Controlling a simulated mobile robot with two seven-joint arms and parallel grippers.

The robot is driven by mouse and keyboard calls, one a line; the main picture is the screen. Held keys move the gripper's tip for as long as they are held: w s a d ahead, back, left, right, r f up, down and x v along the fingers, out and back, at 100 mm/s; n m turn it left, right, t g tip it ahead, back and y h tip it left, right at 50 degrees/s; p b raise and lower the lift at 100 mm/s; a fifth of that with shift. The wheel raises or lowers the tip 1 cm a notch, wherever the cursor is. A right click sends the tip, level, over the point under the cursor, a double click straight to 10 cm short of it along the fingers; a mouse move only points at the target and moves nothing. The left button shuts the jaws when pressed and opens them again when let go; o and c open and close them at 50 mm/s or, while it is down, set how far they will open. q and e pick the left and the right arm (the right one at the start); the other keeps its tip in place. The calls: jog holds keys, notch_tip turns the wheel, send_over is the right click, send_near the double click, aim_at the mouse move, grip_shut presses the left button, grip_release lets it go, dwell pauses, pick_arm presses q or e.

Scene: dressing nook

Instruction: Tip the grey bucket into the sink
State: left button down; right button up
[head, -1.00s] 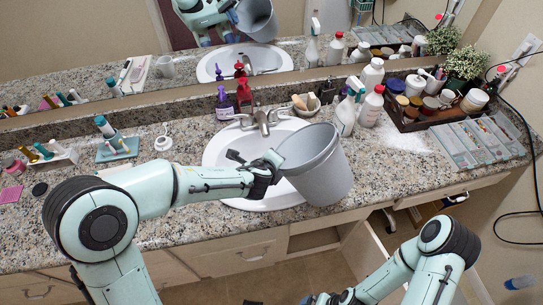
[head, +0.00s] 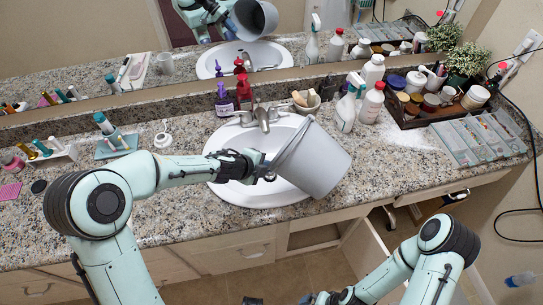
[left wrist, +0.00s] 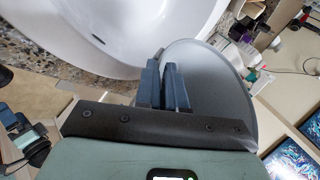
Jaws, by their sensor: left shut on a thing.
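The grey bucket (head: 322,163) is tilted over the right part of the white sink (head: 222,194), its mouth facing up and to the left. My left gripper (head: 264,167) is shut on the bucket's rim at its left side. In the left wrist view the fingers (left wrist: 168,85) pinch the rim of the bucket (left wrist: 213,85), and the sink (left wrist: 130,35) lies beyond. The inside of the bucket is mostly hidden in the head view. My right gripper (head: 322,298) is low at the bottom edge, partly cut off; its jaw state is unclear.
The faucet (head: 263,118) stands behind the bucket. A red soap bottle (head: 244,95), a purple one (head: 223,100) and white bottles (head: 371,103) line the back. A dark tray (head: 425,112) of jars is at right.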

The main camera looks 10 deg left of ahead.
pick_arm(q)
jog(key=shift+w+f, duration=0.1)
pick_arm(e)
jog(key=shift+f, duration=0.1)
pick_arm(q)
jog(key=shift+w+a+n+g+h, duration=0.15)
jog(key=shift+a+n+h, duration=0.05)
jog(key=shift+a+h, duration=0.25)
jog(key=shift+w+a+n+g+h, duration=0.15)
jog(key=shift+a+n+h, duration=0.05)
jog(key=shift+a+h, duration=0.25)
pick_arm(e)
jog(key=shift+r, duration=0.2)
dwell(0.9)
